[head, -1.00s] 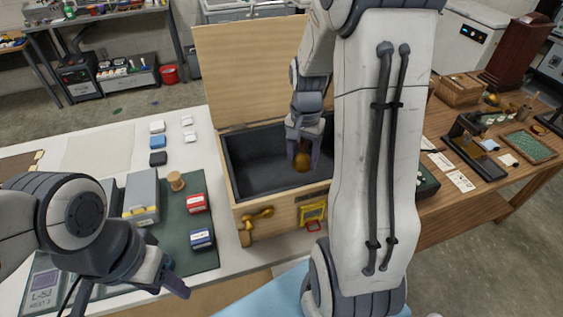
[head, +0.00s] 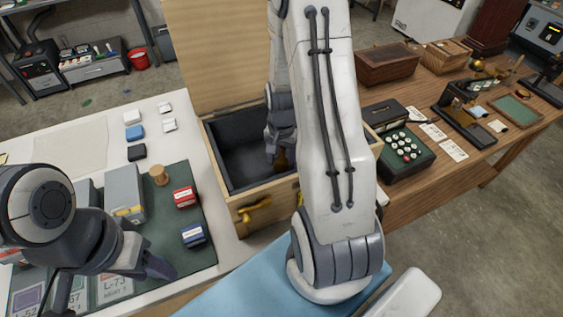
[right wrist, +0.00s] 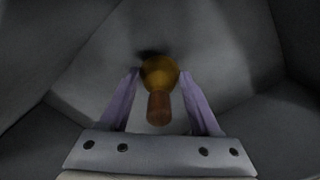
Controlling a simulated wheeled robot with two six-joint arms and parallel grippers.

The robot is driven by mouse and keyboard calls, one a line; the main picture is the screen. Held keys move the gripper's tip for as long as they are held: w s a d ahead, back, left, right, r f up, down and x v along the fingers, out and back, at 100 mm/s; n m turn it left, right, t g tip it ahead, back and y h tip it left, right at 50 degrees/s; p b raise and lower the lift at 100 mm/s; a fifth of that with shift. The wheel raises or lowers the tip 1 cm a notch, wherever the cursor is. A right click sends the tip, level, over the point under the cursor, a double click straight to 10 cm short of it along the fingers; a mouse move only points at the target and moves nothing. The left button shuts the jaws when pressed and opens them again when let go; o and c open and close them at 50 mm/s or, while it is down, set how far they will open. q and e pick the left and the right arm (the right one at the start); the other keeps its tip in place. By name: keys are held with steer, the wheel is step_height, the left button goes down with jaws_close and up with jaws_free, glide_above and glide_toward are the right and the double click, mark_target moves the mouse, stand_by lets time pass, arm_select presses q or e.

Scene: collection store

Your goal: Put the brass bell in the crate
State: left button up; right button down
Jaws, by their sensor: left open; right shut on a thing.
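The brass bell (right wrist: 159,73) with its brown handle is between the fingers of my right gripper (right wrist: 160,85), which is shut on it. In the head view the bell (head: 281,160) is partly hidden by my right gripper (head: 272,150) and arm. The open wooden crate (head: 222,199) has a dark grey lining and a raised lid. My right gripper is inside the crate opening, and the wrist view shows grey lining around the bell. My left gripper (head: 160,270) is open and empty over the front left of the table, away from the crate.
A green mat (head: 205,257) left of the crate holds a grey box (head: 124,190), a wooden spool (head: 158,175), a red box (head: 184,196) and a blue box (head: 193,235). Right of the crate, a wooden table (head: 450,170) carries a green keypad device (head: 405,152) and boxes.

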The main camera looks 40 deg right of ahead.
step_height(320, 180, down, 2)
steer(key=shift+f, duration=0.1)
steer(key=shift+f, duration=0.1)
steer(key=shift+c, duration=0.5)
jaws_free()
